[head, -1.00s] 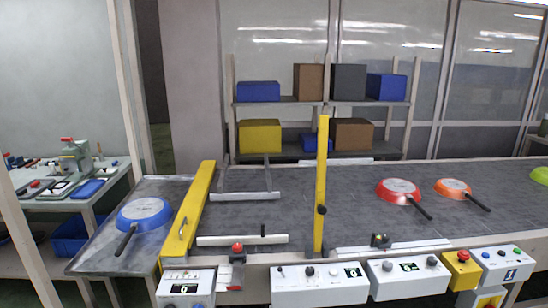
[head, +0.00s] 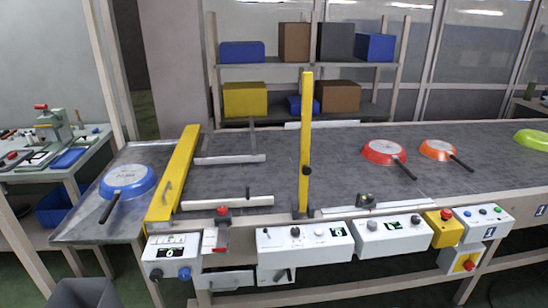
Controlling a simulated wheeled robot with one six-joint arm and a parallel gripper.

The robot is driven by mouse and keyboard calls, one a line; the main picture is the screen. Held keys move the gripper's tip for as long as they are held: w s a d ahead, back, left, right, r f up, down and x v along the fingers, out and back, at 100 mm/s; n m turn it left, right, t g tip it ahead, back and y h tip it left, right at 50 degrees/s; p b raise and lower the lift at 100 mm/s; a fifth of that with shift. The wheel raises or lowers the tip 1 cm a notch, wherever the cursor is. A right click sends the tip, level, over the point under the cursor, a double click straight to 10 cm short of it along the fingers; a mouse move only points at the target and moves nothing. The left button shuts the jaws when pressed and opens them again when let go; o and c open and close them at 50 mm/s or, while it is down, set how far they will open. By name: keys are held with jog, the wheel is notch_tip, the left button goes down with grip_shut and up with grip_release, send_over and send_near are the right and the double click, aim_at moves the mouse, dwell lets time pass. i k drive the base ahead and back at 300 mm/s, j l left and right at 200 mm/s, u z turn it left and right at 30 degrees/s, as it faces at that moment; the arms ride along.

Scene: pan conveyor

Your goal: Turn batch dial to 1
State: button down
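Several control boxes hang along the conveyor's front edge, and I cannot read which knob is the batch dial. The left white box (head: 172,258) has a small dark display that seems to read 0, with a black knob (head: 156,275) and a blue knob (head: 185,273) below it. The middle white box (head: 304,242) has knobs and a display that also looks like 0. The right white box (head: 393,238) has knobs and a display whose digit is unclear. Dial pointer positions are too small to tell. My gripper is not in view.
A blue pan (head: 128,181) lies at the left end, a red pan (head: 384,151) and an orange pan (head: 437,149) on the conveyor (head: 240,178). A yellow emergency-stop box (head: 440,229) is at right.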

aim_at(296, 232)
jog(key=i+u, duration=0.15)
jog(key=i, duration=0.75)
